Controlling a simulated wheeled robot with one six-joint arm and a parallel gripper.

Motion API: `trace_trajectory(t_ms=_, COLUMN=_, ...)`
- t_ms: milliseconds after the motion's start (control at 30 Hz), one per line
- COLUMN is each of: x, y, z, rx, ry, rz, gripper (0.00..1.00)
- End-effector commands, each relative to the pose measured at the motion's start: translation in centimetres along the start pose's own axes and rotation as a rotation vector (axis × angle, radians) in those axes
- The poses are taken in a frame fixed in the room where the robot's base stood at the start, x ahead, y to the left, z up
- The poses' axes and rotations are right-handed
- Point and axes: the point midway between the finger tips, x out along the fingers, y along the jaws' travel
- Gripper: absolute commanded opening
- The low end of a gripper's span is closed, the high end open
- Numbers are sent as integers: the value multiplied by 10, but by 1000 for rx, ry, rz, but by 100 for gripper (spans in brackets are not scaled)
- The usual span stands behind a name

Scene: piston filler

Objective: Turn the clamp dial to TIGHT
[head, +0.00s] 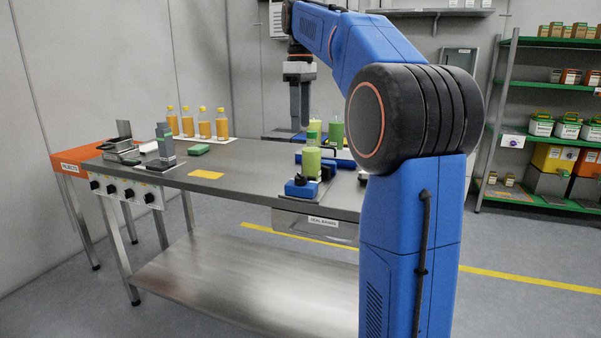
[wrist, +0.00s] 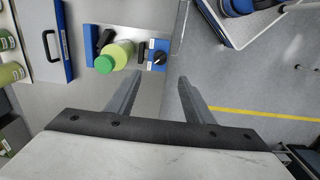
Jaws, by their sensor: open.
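A blue clamp fixture (head: 302,190) stands near the table's front edge, left of my arm in the head view. A green-capped bottle (head: 312,158) of light green liquid stands upright in it. The clamp dial (head: 299,180), a small black knob, sits on the fixture's end. In the wrist view the dial (wrist: 158,57) is right of the bottle (wrist: 116,54), with small labels too tiny to read. My gripper (head: 299,128) points down above the table, apart from the dial. In the wrist view my gripper (wrist: 154,80) has its fingers spread with nothing between them.
A panel with several black knobs (head: 122,190) hangs at the table's left front. Several orange bottles (head: 204,124) stand at the back. A drawer (head: 312,226) is below the fixture.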

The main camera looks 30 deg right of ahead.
Motion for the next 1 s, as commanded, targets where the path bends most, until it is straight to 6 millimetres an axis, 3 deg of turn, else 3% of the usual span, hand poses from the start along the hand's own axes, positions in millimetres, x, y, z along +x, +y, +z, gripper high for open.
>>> trace_trajectory(t_ms=1000, x=93, y=-1, z=0, rx=0, ry=-2, rz=-2, gripper=47)
